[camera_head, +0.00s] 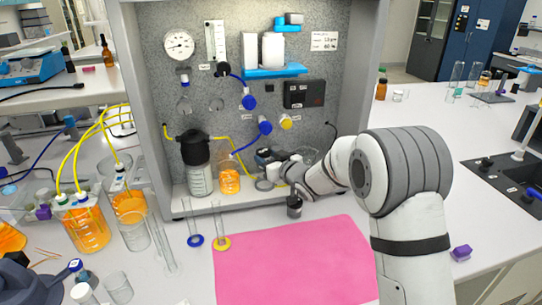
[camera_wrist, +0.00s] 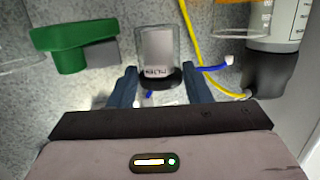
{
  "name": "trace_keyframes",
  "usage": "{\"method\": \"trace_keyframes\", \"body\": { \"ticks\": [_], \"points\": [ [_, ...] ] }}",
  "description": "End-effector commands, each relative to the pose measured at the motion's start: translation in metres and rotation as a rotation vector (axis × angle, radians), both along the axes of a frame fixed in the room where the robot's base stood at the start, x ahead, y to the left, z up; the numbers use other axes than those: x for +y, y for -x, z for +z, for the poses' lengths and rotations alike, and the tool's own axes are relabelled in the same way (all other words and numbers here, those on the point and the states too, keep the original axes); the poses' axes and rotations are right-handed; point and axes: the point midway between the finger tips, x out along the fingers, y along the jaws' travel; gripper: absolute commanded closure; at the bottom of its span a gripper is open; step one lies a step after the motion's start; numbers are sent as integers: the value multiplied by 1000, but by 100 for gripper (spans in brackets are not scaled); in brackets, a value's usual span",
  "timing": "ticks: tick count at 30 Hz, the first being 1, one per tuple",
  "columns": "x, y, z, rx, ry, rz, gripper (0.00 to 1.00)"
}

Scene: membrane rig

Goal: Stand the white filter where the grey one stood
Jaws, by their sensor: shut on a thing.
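My gripper (camera_wrist: 159,76) is shut on a filter (camera_wrist: 157,48), a clear-walled cylinder with a pale grey body, an upside-down label and a black end. I cannot tell surely if it is the white or the grey one. In the head view my gripper (camera_head: 272,168) is inside the rig, low near its back wall, and its fingers and load are mostly hidden by the wrist. Two white containers (camera_head: 272,48) stand on the blue shelf (camera_head: 274,71) high in the rig; whether either is a filter is unclear.
A black-capped bottle (camera_head: 200,180) and an orange beaker (camera_head: 229,180) stand left of my gripper, with yellow tubing close by. The pink mat (camera_head: 295,262) is clear. A green part (camera_wrist: 65,45) is near the left finger.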

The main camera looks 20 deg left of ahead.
Motion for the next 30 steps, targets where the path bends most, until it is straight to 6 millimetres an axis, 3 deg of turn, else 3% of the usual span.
{"method": "trace_keyframes", "body": {
  "ticks": [24,30],
  "points": [
    [-5,-3,-66,1,0,-8,83],
    [-5,-3,-73,0,0,-8,83]
  ]
}}
